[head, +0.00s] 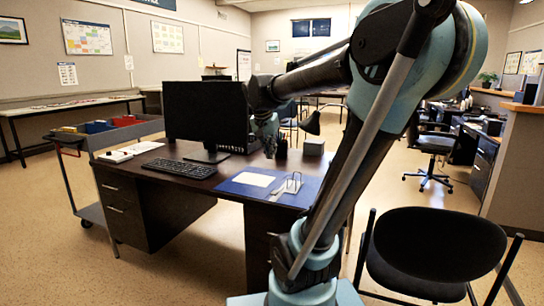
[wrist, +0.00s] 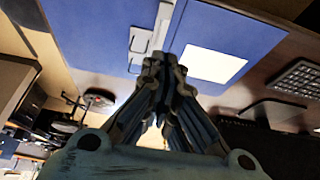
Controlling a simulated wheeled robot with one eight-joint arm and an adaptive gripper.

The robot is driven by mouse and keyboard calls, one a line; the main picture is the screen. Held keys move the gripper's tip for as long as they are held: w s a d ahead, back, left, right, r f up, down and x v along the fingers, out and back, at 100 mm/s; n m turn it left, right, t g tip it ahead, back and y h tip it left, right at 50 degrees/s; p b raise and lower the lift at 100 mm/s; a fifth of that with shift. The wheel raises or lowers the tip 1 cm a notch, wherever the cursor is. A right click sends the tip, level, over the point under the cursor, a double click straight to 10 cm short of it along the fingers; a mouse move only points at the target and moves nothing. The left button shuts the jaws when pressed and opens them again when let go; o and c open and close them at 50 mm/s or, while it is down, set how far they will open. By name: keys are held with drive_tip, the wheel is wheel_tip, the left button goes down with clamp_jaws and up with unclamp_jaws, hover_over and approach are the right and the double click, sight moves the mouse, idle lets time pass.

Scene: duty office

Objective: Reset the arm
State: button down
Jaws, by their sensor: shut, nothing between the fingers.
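My gripper (wrist: 164,62) is shut and empty in the wrist view, its fingers together and pointing at the blue desk mat (wrist: 95,35). In the head view my arm is raised, bent at a high elbow, and reaches left over the dark desk (head: 190,180). My gripper (head: 269,148) hangs down there just right of the black monitor (head: 205,112), partly hidden among dark shapes. Its gap from the desk is hard to judge.
The desk holds a keyboard (head: 170,170), white paper (head: 254,179) on the blue mat (head: 243,190), a wire holder (head: 291,184) and a dark pen cup (head: 282,149). A cart (head: 70,185) stands left. A black chair (head: 436,245) is close at right. Open floor lies front left.

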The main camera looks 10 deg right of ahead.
drive_tip(key=shift+s, duration=0.15)
drive_tip(key=s+f+n+g+y, duration=0.1)
drive_tip(key=s+f+n, duration=0.6)
drive_tip(key=s+f, duration=1.3)
drive_tip(key=shift+s+d+g+y, duration=0.2)
drive_tip(key=shift+s+g+y, duration=0.2)
drive_tip(key=shift+s+y, duration=0.65)
drive_tip(key=shift+s+f, duration=0.1)
drive_tip(key=shift+w+f, duration=0.2)
drive_tip(key=shift+w, duration=0.25)
